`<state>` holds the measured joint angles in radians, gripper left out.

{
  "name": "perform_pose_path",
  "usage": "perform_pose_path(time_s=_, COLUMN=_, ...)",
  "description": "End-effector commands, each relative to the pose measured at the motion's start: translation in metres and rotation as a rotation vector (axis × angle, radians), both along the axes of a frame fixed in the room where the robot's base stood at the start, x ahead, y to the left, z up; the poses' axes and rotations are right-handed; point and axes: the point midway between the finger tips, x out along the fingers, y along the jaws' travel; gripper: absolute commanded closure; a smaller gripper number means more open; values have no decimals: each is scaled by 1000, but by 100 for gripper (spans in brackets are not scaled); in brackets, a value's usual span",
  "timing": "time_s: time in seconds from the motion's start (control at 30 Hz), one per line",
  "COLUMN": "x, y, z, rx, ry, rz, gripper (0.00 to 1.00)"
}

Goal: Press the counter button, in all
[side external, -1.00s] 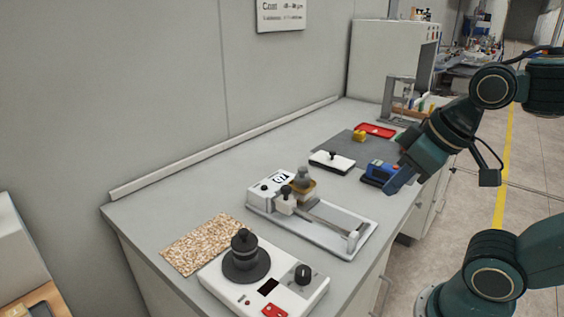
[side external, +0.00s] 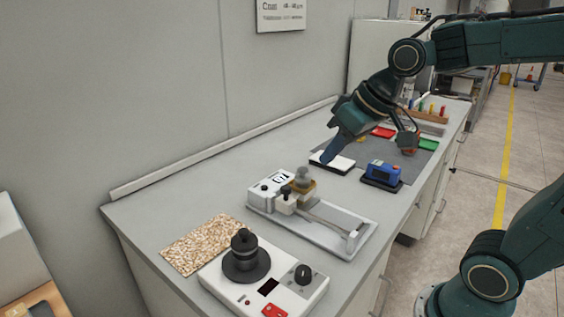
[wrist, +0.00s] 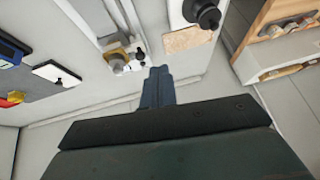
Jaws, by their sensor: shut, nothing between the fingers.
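A small blue device (side external: 383,172) on a dark base stands near the front edge of the bench. It looks like the counter, but its button is too small to make out. It also shows at the upper left of the wrist view (wrist: 10,48). My gripper (side external: 329,157) is shut and empty, above the bench to the left of the blue device. In the side view its tip overlaps a white block (side external: 340,166); I cannot tell its height. The wrist view shows my closed fingers (wrist: 158,82) pointing over bare bench, with the white block (wrist: 57,74) to their left.
The roller coater (side external: 318,223) stands mid-bench. A white unit (side external: 222,284) with a black knob is in front, beside a speckled mat (side external: 203,243). The bench's left part is clear.

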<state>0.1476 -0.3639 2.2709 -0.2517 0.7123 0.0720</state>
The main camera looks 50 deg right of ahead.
Motion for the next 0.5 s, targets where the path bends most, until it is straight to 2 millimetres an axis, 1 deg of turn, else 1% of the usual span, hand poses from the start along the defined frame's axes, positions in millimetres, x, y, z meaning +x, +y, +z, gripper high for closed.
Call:
perform_pose_path(time_s=0.03, x=11, y=-2, z=-1, rx=13, ry=2, rz=-2, gripper=100)
perform_pose_path(time_s=0.1, x=24, y=-2, z=-1, rx=30, ry=-3, rz=0, gripper=100)
perform_pose_path(time_s=0.5, x=98, y=-14, z=-13, rx=148, ry=-27, rz=-4, gripper=100)
